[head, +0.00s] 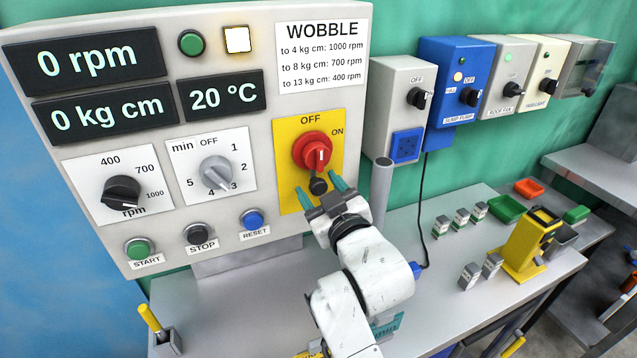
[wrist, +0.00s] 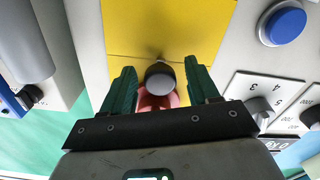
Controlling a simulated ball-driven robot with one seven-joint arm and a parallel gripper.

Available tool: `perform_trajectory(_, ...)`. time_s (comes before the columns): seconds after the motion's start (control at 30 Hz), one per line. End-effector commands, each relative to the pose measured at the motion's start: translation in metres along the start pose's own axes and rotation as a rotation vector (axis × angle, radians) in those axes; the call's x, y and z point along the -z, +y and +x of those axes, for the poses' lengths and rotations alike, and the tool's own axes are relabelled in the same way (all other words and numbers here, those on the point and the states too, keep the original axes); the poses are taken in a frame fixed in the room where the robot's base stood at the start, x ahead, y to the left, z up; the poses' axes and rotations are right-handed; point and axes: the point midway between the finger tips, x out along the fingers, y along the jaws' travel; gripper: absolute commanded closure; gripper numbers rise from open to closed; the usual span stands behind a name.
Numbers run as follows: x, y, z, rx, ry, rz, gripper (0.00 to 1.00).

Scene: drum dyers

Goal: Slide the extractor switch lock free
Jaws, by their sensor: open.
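A red rotary switch (head: 313,152) sits on a yellow plate (head: 288,134) marked OFF and ON, on the grey control panel. A small dark round knob (head: 318,186), which looks like the lock, is at the switch's lower edge. My gripper (head: 318,183) is open, with one green finger on each side of the knob. In the wrist view the knob (wrist: 160,76) lies between the open fingers of my gripper (wrist: 159,68), with a gap on both sides. Part of the red switch (wrist: 158,101) shows behind it. No label reading extractor is legible.
Dials and START, STOP and RESET (head: 253,219) buttons lie to the left on the panel. A grey post (head: 381,190) and a grey switch box (head: 402,110) stand close on the right. The bench (head: 440,205) below holds small blocks, trays and a yellow device (head: 530,245).

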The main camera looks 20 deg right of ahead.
Motion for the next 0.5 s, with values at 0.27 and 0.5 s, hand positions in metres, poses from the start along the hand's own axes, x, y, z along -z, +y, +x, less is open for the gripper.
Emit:
perform_trajectory(0.27,0.0002,0.0001,0.0107,0.000,0.001,0.001,0.40)
perform_trajectory(0.5,-0.0001,0.0001,0.0104,0.000,0.001,0.000,0.48)
